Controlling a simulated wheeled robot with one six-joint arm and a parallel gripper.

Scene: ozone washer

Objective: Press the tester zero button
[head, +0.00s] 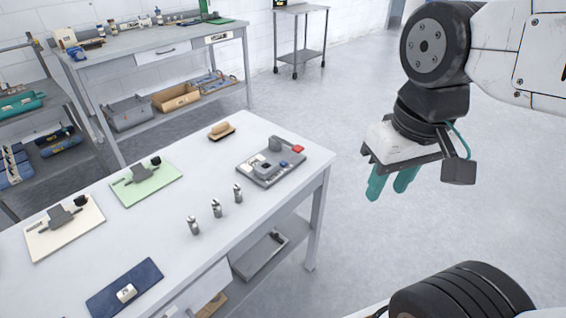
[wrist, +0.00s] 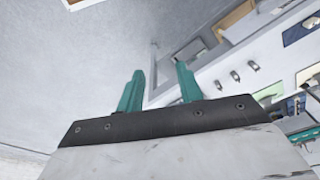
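The tester (head: 262,176) looks to be the flat grey device near the right end of the white table. It has a raised grey block, a small blue part (head: 284,164) and a red part (head: 298,149). I cannot tell from here which part is the zero button. My gripper (head: 390,186) hangs in the air to the right of the table and the tester, clear of both. Its two teal fingers are apart with nothing between them, and they also show in the wrist view (wrist: 158,75).
The white table (head: 185,240) also holds three small metal cylinders (head: 216,208), a green mat (head: 145,190), a cream mat (head: 70,240), a blue mat (head: 107,298) and a brown-topped block (head: 221,131). A workbench (head: 120,50) stands behind. The floor right of the table is clear.

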